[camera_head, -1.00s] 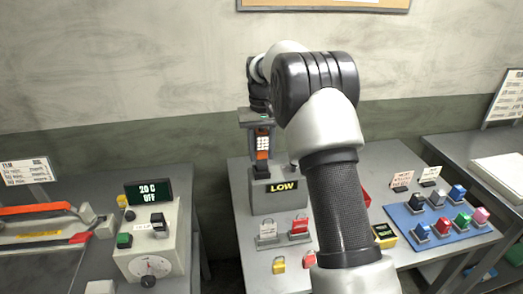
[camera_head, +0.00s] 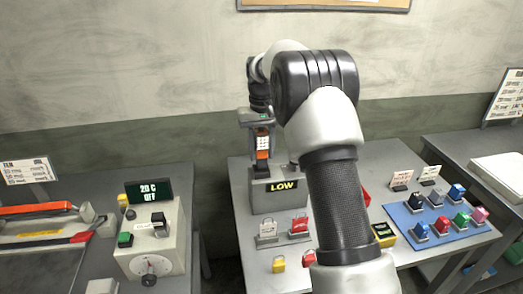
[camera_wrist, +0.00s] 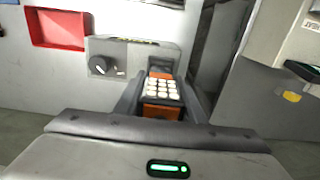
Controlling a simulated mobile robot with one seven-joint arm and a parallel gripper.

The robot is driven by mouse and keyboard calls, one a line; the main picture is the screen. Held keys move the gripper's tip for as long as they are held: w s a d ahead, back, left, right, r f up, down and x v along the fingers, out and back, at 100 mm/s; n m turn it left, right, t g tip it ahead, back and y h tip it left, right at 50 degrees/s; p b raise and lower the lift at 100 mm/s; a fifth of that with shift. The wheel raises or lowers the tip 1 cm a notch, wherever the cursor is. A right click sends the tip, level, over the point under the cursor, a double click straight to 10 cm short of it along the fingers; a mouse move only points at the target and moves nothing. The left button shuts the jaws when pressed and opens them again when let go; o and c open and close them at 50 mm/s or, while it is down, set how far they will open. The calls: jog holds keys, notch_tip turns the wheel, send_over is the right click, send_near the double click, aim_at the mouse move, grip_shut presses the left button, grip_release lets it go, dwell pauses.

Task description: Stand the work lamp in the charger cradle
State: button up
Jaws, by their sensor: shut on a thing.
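The work lamp (camera_head: 263,152) is orange with a panel of white LEDs and a dark lower end. It is upright at the back of the middle table. My gripper (camera_head: 262,136) is above it, with its fingers shut on its sides. The wrist view shows the lamp (camera_wrist: 162,92) between the two fingers. The charger cradle (camera_head: 262,203) is a grey box with a yellow "LOW" display. The lamp's dark lower end is at the cradle's top; I cannot tell whether it is seated. My forearm hides part of the cradle's right side.
Small padlocks and tags (camera_head: 279,264) lie in front of the cradle. A blue mat (camera_head: 413,238) with several coloured clips is to the right. A control box (camera_head: 152,268) reading "20 C OFF" is on the left table. A gap separates the left and middle tables.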

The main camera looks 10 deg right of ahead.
aim_at(261, 159)
jog(key=shift+f+b, duration=0.75)
jog(key=shift+f, duration=1)
jog(key=o, duration=1.2)
jog(key=shift+o, duration=0.2)
jog(key=shift+r, duration=0.1)
notch_tip(261, 159, up, 16)
jog(key=shift+r+p, duration=0.1)
jog(key=shift+p, duration=0.5)
jog(key=shift+r, duration=0.55)
